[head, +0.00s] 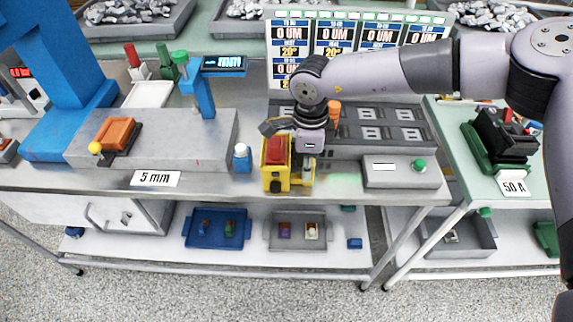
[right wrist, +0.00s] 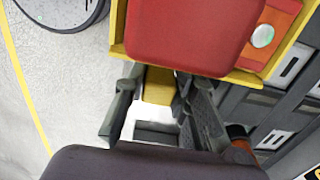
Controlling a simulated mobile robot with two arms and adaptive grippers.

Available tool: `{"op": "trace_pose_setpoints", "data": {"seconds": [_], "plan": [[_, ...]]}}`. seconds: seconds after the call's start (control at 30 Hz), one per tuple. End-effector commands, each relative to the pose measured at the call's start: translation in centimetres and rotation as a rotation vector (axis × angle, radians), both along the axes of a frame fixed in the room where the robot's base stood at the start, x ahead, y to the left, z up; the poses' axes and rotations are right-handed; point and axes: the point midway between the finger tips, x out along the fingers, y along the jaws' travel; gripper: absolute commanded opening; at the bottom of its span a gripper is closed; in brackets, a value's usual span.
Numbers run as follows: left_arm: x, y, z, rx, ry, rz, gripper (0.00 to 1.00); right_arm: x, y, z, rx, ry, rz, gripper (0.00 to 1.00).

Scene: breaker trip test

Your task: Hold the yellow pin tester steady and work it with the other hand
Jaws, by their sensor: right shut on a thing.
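The yellow pin tester (head: 268,177) stands upright at the front of the metal bench, near the middle, with a red block on its top. My right gripper (head: 308,166) comes down from above on the tester's right side and is shut on it. The right wrist view shows the tester's red block (right wrist: 190,32) close up, with a yellow part between my right fingers (right wrist: 160,105). My arm and gripper hide part of the tester's right side. My left gripper is in neither view.
Farther left is a grey block (head: 205,150) with a blue gauge. A dark panel (head: 400,125) and a grey box with a green button (head: 400,174) are to the right. The bench's front edge is close.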

Motion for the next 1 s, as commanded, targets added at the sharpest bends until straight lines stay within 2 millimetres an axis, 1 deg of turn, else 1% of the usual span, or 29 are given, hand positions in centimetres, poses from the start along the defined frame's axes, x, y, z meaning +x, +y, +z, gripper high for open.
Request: {"op": "trace_pose_setpoints", "data": {"seconds": [0.03, 0.23, 0.27, 1.0], "plan": [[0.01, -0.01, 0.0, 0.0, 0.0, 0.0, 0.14, 0.04, -0.01, 0.03, 0.0, -0.001, -0.001, 0.0], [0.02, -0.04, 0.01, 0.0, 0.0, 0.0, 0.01, 0.04, -0.01, 0.04, 0.0, -0.001, -0.001, 0.0], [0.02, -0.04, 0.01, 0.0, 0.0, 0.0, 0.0, 0.04, -0.01, 0.04, 0.0, -0.001, -0.001, 0.0], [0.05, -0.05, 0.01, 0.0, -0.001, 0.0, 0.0, 0.05, -0.01, 0.05, 0.0, -0.001, -0.001, 0.0]]}}
